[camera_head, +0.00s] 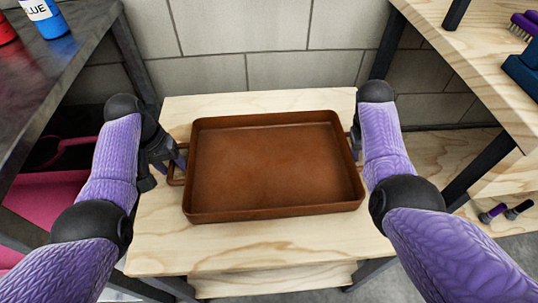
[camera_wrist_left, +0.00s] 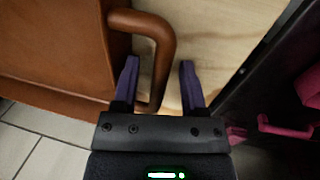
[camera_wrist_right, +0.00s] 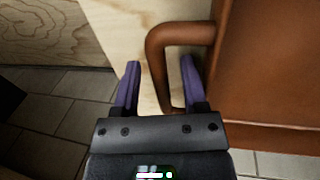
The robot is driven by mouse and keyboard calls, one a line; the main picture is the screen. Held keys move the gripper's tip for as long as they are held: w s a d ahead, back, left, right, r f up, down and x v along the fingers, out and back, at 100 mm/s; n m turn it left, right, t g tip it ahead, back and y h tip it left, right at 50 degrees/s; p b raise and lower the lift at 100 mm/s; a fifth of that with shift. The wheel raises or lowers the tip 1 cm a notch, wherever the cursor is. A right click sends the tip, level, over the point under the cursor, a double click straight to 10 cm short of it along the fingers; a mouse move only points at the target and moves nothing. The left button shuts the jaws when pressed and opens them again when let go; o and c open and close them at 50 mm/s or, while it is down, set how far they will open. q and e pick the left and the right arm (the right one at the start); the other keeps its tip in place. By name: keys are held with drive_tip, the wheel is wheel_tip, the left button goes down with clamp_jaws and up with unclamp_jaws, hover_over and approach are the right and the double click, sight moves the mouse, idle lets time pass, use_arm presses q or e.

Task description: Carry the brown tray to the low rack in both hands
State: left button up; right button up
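The brown tray (camera_head: 275,165) is rectangular with low walls and a loop handle at each end. It appears to sit level on a low pale-wood rack (camera_head: 260,252). My left gripper (camera_head: 175,163) is at the tray's left handle. In the left wrist view its purple fingers (camera_wrist_left: 160,82) are apart, with the handle bar (camera_wrist_left: 164,50) between them and gaps beside it. My right gripper (camera_head: 355,143) is at the right end, its handle mostly hidden in the head view. In the right wrist view its fingers (camera_wrist_right: 161,82) are also apart around the handle bar (camera_wrist_right: 157,55).
A dark table (camera_head: 75,55) with a blue bottle (camera_head: 45,18) stands at left, above a pink bin (camera_head: 45,200). A wooden bench (camera_head: 480,70) with purple brushes stands at right. A block wall (camera_head: 250,70) closes the back.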

idle(0.3)
drive_tip(key=shift+r, duration=0.1)
use_arm(q)
drive_tip(key=a+r+p, duration=0.2)
drive_tip(key=r+p, duration=0.1)
drive_tip(key=r, duration=0.6)
drive_tip(key=a+r+p, duration=0.1)
drive_tip(key=r+p, duration=0.2)
drive_tip(key=r, duration=0.6)
drive_tip(key=shift+a+r+p, duration=0.3)
drive_tip(key=shift+a+p, duration=0.05)
drive_tip(key=shift+p, duration=0.05)
use_arm(e)
wheel_tip(320, 180, up, 17)
drive_tip(key=a, duration=0.1)
drive_tip(key=shift+a+f+t, duration=0.2)
drive_tip(key=shift+a+t, duration=0.05)
drive_tip(key=shift+t, duration=0.15)
